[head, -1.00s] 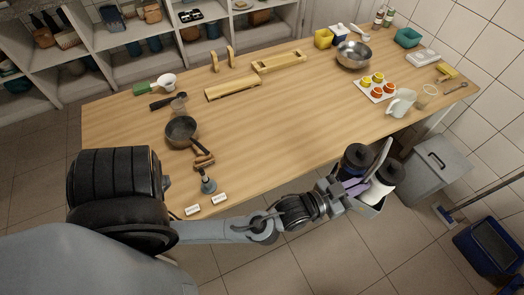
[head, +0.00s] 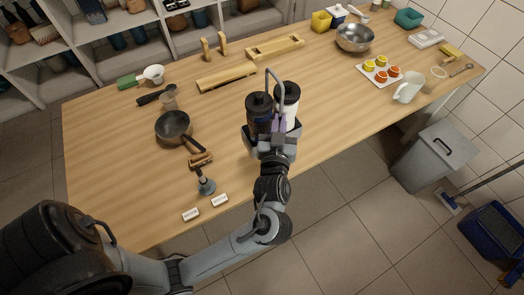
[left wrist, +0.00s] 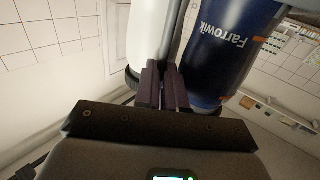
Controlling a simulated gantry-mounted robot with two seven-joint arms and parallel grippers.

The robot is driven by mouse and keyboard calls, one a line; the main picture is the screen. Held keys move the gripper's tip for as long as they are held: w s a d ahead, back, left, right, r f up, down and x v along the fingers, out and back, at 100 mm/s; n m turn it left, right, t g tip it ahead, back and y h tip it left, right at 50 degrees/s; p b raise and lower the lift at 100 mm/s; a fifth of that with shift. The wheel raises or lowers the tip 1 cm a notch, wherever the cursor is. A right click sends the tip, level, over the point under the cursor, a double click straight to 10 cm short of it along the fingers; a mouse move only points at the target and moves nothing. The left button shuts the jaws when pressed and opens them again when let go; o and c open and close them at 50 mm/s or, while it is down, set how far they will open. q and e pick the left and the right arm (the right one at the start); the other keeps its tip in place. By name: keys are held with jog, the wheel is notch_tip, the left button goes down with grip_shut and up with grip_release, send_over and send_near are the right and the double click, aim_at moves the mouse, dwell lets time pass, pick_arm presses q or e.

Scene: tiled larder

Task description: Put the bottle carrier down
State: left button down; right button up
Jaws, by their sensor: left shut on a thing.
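The bottle carrier (head: 250,143) is a grey caddy with a tall looped handle. It holds a dark blue bottle (head: 258,112) and a white bottle (head: 291,100), both with black lids. My left gripper (head: 278,130) is shut on the carrier from its near side, and its purple fingers (left wrist: 162,84) show in the left wrist view. There the white bottle (left wrist: 146,35) is at left and the blue bottle (left wrist: 228,45), lettered "Farrowik", at right. The carrier is over the wooden table (head: 335,100), looking roughly upright. I cannot tell whether its base touches the top. My right gripper is not in view.
A dark pan (head: 173,125), a plunger-like tool (head: 206,187) and two white labels (head: 220,200) lie left of the carrier. Wooden racks (head: 228,76) are behind it. A tray of cups (head: 368,78), a steel bowl (head: 355,38) and a jug (head: 408,88) stand right. Table between is clear.

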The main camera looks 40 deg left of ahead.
pick_arm(q)
notch_tip(320, 180, down, 8)
jog(key=b, duration=0.2)
jog(key=shift+s+a+y+b, duration=0.15)
jog(key=shift+a+y+b, duration=0.05)
jog(key=shift+y+b, duration=0.1)
dwell(0.5)
jog(key=c, duration=1.2)
grip_release()
jog(key=shift+f, duration=0.15)
